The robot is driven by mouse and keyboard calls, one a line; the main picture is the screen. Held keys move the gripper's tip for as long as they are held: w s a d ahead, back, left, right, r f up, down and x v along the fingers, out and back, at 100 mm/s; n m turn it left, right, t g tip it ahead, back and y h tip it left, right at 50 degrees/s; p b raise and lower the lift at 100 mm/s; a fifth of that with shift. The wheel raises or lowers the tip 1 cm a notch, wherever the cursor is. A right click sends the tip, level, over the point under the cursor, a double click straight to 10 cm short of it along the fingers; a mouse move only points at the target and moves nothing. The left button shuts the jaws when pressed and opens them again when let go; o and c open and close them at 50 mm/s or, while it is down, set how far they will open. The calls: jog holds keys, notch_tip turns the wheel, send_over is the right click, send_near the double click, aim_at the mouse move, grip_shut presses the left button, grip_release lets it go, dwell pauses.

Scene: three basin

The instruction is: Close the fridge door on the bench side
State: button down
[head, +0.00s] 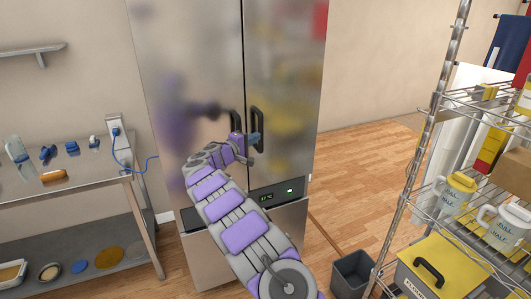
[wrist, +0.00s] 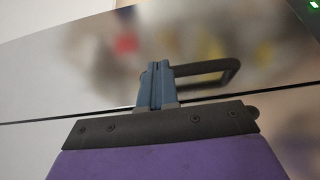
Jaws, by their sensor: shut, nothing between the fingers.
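The tall steel fridge has a left door (head: 190,60) on the bench side and a right door (head: 285,60), with a dark seam between them. Both look flush or nearly so; I cannot tell whether a slight gap remains. Each has a black handle by the seam, left (head: 234,121) and right (head: 258,118). My gripper (head: 255,139) is shut and empty in front of the handles, overlapping the right one in the head view. In the wrist view my gripper (wrist: 158,72) is beside a black handle (wrist: 237,72); contact is unclear.
A steel bench (head: 85,170) with bottles and small items stands left of the fridge. A wire shelf (head: 450,215) with jugs and boxes stands at the right. A grey bin (head: 352,272) is on the floor. Wooden floor (head: 365,165) is open right of the fridge.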

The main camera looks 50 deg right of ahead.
jog(key=s+a, duration=0.3)
jog(key=s, duration=0.4)
jog(key=shift+s+a+p, duration=0.3)
jog(key=shift+a+p, duration=0.05)
jog(key=shift+p, duration=0.1)
jog(key=shift+f, duration=0.1)
